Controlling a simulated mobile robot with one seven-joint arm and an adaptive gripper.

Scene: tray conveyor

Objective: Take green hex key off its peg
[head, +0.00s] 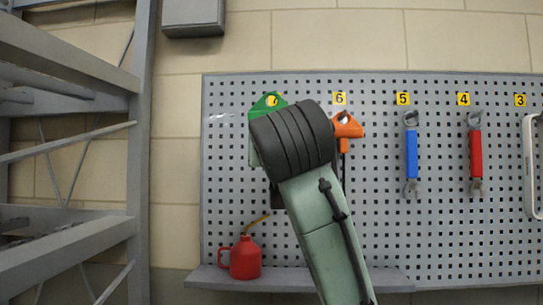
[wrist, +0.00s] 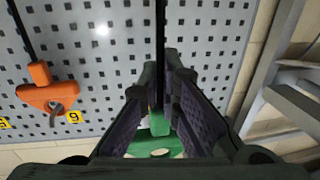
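The green hex key (head: 267,102) hangs at the left end of the pegboard by the yellow label 7; its top shows in the head view and the rest is mostly behind my arm. In the wrist view its green handle (wrist: 152,147) with a hole shows low between my fingers, and its black shaft runs up the picture between the fingertips. My gripper (wrist: 161,75) has one finger on each side of the hex key, close to it. I cannot tell whether the fingers touch it. The peg contact is hidden.
An orange-handled tool (head: 347,128) hangs just right at label 6. A blue tool (head: 411,153) and a red tool (head: 475,150) hang further right. A red oil can (head: 244,259) stands on the ledge (head: 222,280) below. A grey metal frame (head: 143,150) stands left.

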